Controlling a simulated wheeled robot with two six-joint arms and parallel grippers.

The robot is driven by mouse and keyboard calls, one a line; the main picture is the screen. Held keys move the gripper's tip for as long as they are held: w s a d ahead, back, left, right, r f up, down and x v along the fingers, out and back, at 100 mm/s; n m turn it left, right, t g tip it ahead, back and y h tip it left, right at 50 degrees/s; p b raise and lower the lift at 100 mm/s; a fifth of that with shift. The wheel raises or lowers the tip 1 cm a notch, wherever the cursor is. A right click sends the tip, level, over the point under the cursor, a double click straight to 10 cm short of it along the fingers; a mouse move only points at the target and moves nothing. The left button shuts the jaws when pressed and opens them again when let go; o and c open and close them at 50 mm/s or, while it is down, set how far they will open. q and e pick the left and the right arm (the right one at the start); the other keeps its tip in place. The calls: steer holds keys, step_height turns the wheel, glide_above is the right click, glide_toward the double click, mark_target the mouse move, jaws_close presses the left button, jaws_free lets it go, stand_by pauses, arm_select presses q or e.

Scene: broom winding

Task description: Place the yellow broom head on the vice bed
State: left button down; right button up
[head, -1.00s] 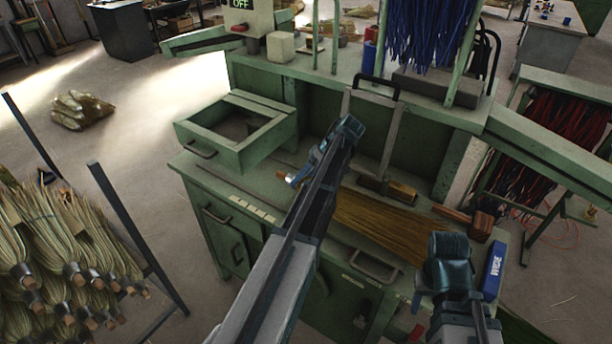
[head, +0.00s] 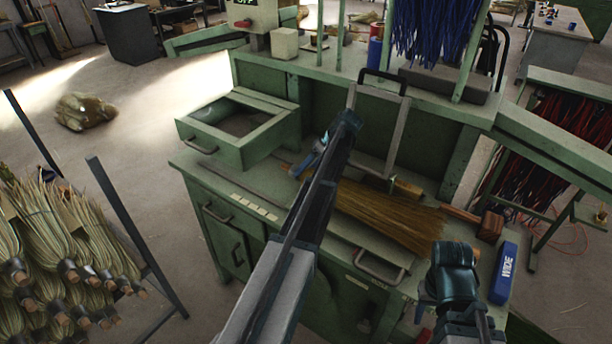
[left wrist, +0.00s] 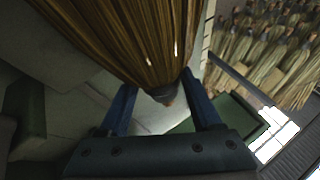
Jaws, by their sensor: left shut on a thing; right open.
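The yellow broom head (head: 390,215) spans the bench top in the head view, its bristles fanning out to the right from behind my left arm. My left gripper (head: 308,165) is shut on its narrow end, which sits between the two fingers in the left wrist view (left wrist: 168,96). The bristles (left wrist: 120,40) fill the top of that view. Whether the broom head rests on the bench or hangs just above it, I cannot tell. My right gripper (head: 455,258) is open and empty at the bench's front right; its fingertips are hard to see.
The green bench (head: 240,185) has an open drawer box (head: 235,125) at left and an upright metal frame (head: 385,130) behind the bristles. A wooden block (head: 490,227) and a blue WIDE box (head: 504,273) lie at right.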

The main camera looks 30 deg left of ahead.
arm_select(q)
steer(key=shift+r, duration=0.1)
steer(key=shift+c, duration=0.4)
jaws_free()
steer(key=shift+w+d+r+p, duration=0.15)
steer(key=shift+r+p, duration=0.2)
steer(key=shift+p, duration=0.15)
steer(key=p+v, duration=0.9)
steer(key=v, duration=0.2)
steer(key=shift+d, duration=0.15)
